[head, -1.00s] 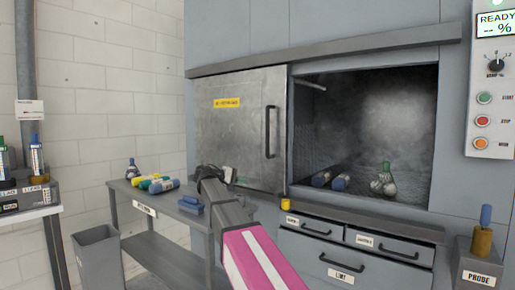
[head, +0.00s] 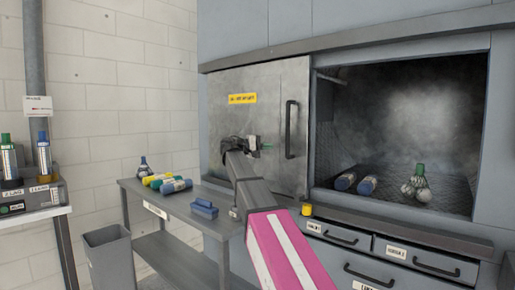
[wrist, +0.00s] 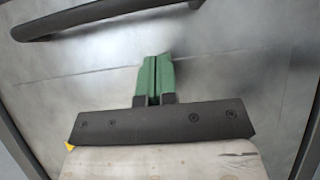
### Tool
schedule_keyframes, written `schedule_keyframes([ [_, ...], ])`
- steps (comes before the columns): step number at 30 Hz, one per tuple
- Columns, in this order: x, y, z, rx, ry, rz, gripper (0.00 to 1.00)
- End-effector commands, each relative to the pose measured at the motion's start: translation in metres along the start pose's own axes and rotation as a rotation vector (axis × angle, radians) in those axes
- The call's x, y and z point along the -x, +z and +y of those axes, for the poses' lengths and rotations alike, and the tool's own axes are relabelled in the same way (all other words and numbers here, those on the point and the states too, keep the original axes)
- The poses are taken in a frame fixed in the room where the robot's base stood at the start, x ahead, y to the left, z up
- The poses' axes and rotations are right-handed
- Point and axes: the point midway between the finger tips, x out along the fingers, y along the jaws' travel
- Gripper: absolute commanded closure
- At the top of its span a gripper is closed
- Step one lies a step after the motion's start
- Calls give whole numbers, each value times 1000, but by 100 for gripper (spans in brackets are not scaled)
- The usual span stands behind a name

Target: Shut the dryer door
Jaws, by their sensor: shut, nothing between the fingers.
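The dryer door (head: 235,125) is a grey metal panel with a yellow label. It stands at the left of the dark dryer opening (head: 425,115), which is uncovered. Its black upright bar handle (head: 291,130) is near the door's right edge. My gripper (head: 267,147) is in front of the door, a little left of the handle, with its green fingers together and empty. In the wrist view the green fingers (wrist: 155,77) point at the door surface, and the handle (wrist: 100,17) crosses the top left. I cannot tell whether the fingertips touch the door.
Inside the opening lie two blue-capped bottles (head: 357,183) and a green-capped flask (head: 416,184). A grey side table (head: 180,208) with several bottles stands below the door at the left. Drawers (head: 385,255) are under the opening, and a grey bin (head: 108,258) stands at far left.

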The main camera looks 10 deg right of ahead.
Motion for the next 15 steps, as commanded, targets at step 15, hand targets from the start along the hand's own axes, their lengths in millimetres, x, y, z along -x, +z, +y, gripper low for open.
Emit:
schedule_keyframes([
  [15,-40,28,0,1,0,0,100],
])
